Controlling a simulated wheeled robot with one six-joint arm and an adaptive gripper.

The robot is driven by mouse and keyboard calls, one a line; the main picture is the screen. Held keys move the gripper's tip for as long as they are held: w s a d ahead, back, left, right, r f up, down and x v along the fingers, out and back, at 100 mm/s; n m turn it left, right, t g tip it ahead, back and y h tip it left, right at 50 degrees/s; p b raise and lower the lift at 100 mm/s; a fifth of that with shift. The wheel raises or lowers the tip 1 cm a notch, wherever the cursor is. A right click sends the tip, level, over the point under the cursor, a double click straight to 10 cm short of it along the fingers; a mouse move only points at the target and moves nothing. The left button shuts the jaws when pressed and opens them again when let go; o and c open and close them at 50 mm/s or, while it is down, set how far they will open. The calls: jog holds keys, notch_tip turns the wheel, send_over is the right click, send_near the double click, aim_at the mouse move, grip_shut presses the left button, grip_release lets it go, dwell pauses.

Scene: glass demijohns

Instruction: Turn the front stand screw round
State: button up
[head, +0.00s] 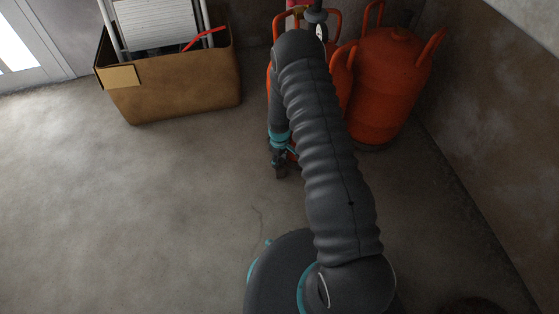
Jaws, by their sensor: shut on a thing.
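My gripper (281,165) points down low over the floor, just in front of the orange cylinders, at the end of my dark ribbed arm. It is small and dark in this view, with a teal band above it. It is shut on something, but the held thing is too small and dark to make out. A bit of red shows just right of the fingers. I cannot pick out the front stand screw or its stand. My arm covers much of the area behind and to the right of the gripper.
Orange gas cylinders (386,82) with handles stand at the back right near the wall, partly behind my arm. A brown box (175,88) holding a pale slatted thing (157,27) and a red piece stands at the back left. The concrete floor (130,210) at left is clear.

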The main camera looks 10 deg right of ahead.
aim_at(280, 162)
jog(key=m+b, duration=0.2)
jog(key=m, duration=0.1)
jog(key=shift+f+m, duration=0.1)
jog(key=shift+m, duration=0.3)
jog(key=m+b, duration=0.1)
jog(key=m, duration=0.3)
jog(key=shift+m+b, duration=0.3)
jog(key=o, duration=0.9)
jog(key=shift+c, duration=0.2)
jog(key=shift+r, duration=0.2)
notch_tip(280, 162, up, 12)
jog(key=shift+f, duration=0.1)
